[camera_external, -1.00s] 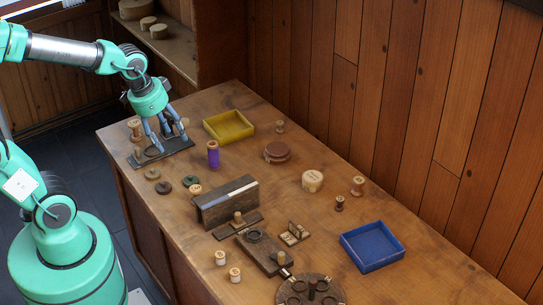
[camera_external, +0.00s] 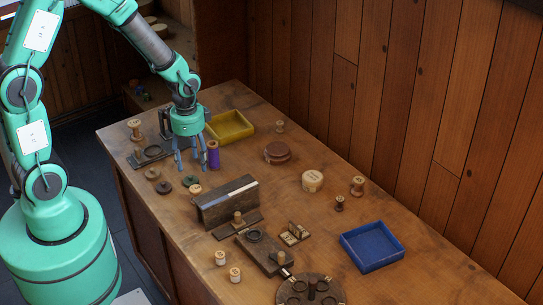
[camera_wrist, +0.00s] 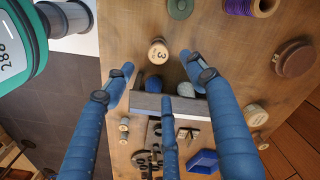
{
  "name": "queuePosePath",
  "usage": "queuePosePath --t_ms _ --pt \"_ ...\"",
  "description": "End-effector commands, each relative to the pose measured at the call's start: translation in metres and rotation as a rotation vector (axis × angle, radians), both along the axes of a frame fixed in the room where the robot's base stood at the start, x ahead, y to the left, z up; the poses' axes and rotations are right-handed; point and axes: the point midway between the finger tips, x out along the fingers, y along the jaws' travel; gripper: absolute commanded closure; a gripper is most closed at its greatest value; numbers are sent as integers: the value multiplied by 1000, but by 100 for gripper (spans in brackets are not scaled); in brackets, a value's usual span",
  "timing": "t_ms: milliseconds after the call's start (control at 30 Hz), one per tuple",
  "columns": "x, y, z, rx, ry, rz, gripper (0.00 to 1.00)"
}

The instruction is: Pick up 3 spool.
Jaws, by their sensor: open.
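The pale wooden spool marked 3 (camera_wrist: 158,50) stands on the table in the wrist view, between and just beyond the fingertips of my gripper (camera_wrist: 160,76). In the external view this small spool (camera_external: 195,190) is beside a green ring, just behind the long dark wooden block. My gripper (camera_external: 190,166) is open and empty, pointing down above the table near the purple spool (camera_external: 213,155). I cannot tell its exact height. The spool is apart from the fingers.
The dark block (camera_external: 226,203) stands close to the spool; blue and grey balls (camera_wrist: 154,84) show beside it. Flat rings (camera_external: 163,187) lie to the left. A yellow tray (camera_external: 229,126), a blue tray (camera_external: 371,246) and several other spools are spread around. The table's right middle is partly clear.

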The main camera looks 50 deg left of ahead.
Motion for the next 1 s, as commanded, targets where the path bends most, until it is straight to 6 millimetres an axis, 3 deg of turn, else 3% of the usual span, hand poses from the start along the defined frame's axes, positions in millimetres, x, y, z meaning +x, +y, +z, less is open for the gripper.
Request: queuePosePath --t_ms 567,767,1000 --pt "0 1 -9 -1 10 -13 44" --pt "0 1 -27 -1 12 -13 44" --pt "-1 1 -64 -1 12 -13 44"
